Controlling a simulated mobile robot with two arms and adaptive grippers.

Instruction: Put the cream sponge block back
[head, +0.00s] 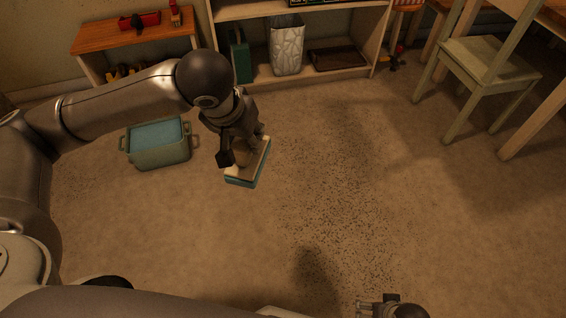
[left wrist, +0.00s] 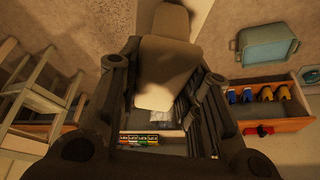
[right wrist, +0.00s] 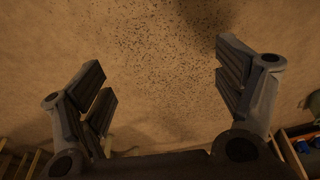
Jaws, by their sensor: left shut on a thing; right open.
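The cream sponge block (head: 261,160) has a cream upper face and a teal lower edge in the head view. It hangs tilted below my left gripper (head: 242,153), above the carpet to the right of the teal tub. My left gripper is shut on it and hides part of it. In the left wrist view the cream block (left wrist: 165,65) sits between the dark fingers of the left gripper (left wrist: 165,90). My right gripper (head: 377,306) is at the bottom edge of the head view. In the right wrist view the right gripper (right wrist: 165,95) is open and empty over carpet.
A teal tub (head: 158,155) with side handles stands on the carpet. A low wooden shelf (head: 135,35) is behind it. A pale shelf unit (head: 300,76) with a patterned bin (head: 287,50) stands at the back. A green chair (head: 490,60) is at right.

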